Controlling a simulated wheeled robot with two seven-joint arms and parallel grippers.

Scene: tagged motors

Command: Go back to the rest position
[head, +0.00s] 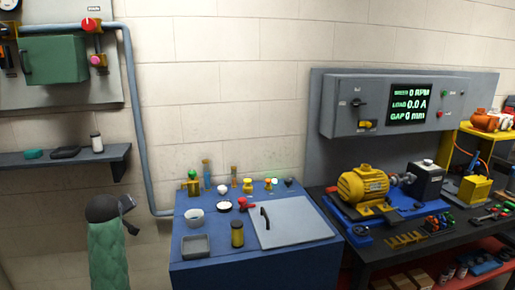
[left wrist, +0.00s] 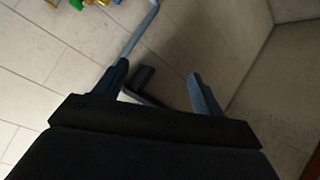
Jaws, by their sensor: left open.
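My left gripper (head: 129,210) is at the end of my green-sleeved arm at the lower left of the head view. It is left of the blue bench and apart from it. In the left wrist view my left gripper (left wrist: 158,85) has its two blue fingers spread with nothing between them. A dark shelf shows behind them against the wall. My right gripper is in neither view.
A blue bench (head: 240,272) holds a white board (head: 292,225), a grey tray (head: 196,244), bowls and bottles. A yellow motor (head: 363,186) sits on the right table. A wall shelf (head: 60,160) and grey pipe (head: 134,110) are near my left arm.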

